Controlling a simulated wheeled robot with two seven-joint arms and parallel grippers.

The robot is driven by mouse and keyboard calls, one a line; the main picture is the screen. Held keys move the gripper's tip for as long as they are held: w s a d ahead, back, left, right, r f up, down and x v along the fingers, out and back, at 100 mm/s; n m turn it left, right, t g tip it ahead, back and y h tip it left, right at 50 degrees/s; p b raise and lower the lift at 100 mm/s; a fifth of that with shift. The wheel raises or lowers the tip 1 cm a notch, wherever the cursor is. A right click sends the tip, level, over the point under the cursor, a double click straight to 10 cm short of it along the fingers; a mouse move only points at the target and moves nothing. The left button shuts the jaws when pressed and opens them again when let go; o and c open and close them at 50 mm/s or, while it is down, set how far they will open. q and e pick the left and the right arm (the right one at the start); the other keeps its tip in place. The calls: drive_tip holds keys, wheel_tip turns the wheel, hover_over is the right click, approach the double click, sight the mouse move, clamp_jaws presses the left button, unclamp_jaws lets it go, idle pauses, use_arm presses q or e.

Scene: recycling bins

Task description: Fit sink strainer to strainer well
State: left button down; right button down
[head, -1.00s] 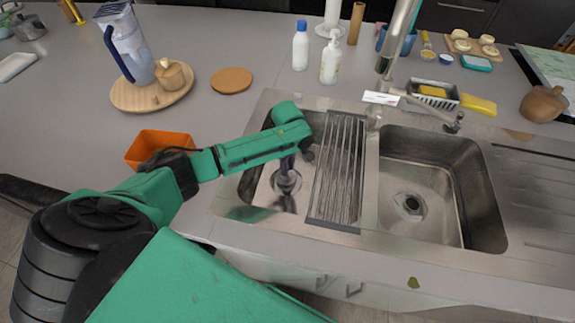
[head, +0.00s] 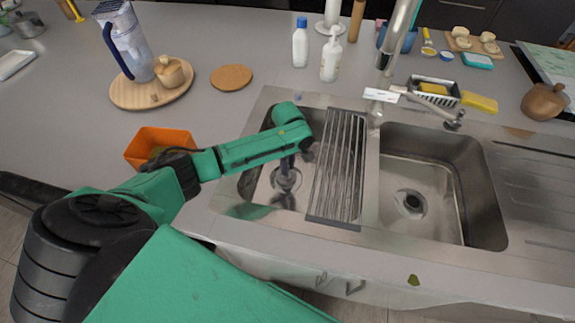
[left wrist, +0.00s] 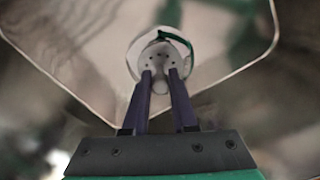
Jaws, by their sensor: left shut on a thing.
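My left arm reaches over the left sink basin (head: 255,190). My left gripper (head: 286,172) points down into it, low over the round strainer well (head: 287,183). In the left wrist view the gripper's two dark fingers (left wrist: 160,74) are close together, shut on the sink strainer (left wrist: 160,62), a pale piece with small dark holes. It lies within the round outline of the well (left wrist: 134,50). The fingers hide part of the strainer, and I cannot tell whether it is seated or just above the well. My right gripper is not in view.
A slatted rack (head: 340,165) stands just right of my gripper, beside the right basin (head: 440,190) with its own drain. The faucet (head: 398,40) rises behind. An orange container (head: 150,143) sits left of the sink beneath my arm. The front counter is mostly clear.

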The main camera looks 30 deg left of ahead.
use_arm(q)
drive_tip(key=shift+f, duration=0.1)
drive_tip(key=c, duration=0.6)
unclamp_jaws()
wheel_tip(320, 180, up, 14)
drive_tip(key=shift+r, duration=0.25)
